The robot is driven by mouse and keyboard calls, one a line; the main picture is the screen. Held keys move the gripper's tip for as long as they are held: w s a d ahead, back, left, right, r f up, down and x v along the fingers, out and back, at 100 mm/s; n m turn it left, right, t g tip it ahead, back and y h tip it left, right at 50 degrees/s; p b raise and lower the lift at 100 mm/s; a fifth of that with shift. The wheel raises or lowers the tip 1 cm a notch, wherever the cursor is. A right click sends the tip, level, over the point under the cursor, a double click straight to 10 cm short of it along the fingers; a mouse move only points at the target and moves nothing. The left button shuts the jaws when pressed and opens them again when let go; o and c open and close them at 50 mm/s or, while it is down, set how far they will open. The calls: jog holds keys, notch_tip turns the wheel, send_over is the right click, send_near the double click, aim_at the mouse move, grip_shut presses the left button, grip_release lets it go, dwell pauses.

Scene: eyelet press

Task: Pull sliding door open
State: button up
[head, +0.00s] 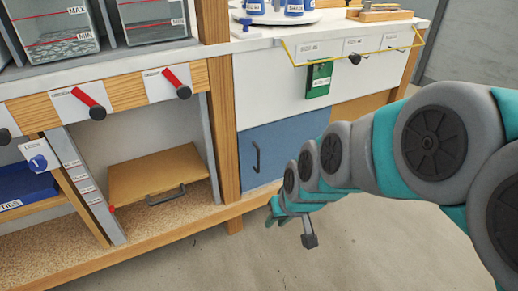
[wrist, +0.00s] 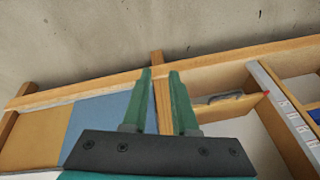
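The blue panel (head: 280,147), which looks like the sliding door, stands low in the white cabinet. It carries a dark upright handle (head: 256,157) near its left edge. The blue panel also shows in the wrist view (wrist: 100,118), where the scene appears upside down and the handle is not visible. My gripper (head: 276,212) is in front of and below the panel, near the cabinet's bottom edge. In the wrist view its two green fingers (wrist: 160,82) are apart with nothing between them. The wooden post shows behind them.
A wooden post (head: 223,125) borders the panel on the left. Left of it is an open bay with a tan board (head: 155,172) bearing a grey handle. A yellow rail (head: 352,57) and a green tag (head: 319,80) are above. Grey floor (head: 240,262) in front is clear.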

jog(key=w+a+f+t+y+b, duration=0.15)
jog(key=w+a+t, duration=0.25)
jog(key=w, duration=0.6)
jog(key=w+a+f+t+b, duration=0.1)
jog(key=w+a+f+t, duration=0.3)
jog(key=w, duration=0.5)
jog(key=m+t+h+b, duration=0.2)
jog(key=m+t+h, duration=0.2)
jog(key=t+h, duration=0.25)
send_near(259, 158)
jog(key=w, duration=0.3)
jog(key=shift+n, duration=0.3)
jog(key=shift+w+d, duration=0.2)
jog(key=shift+w, duration=1.05)
jog(key=shift+w+d, duration=0.2)
jog(key=shift+w, duration=1.05)
jog(key=shift+w+d, duration=0.2)
jog(key=shift+w, duration=1.05)
jog(key=shift+c, duration=0.2)
grip_shut()
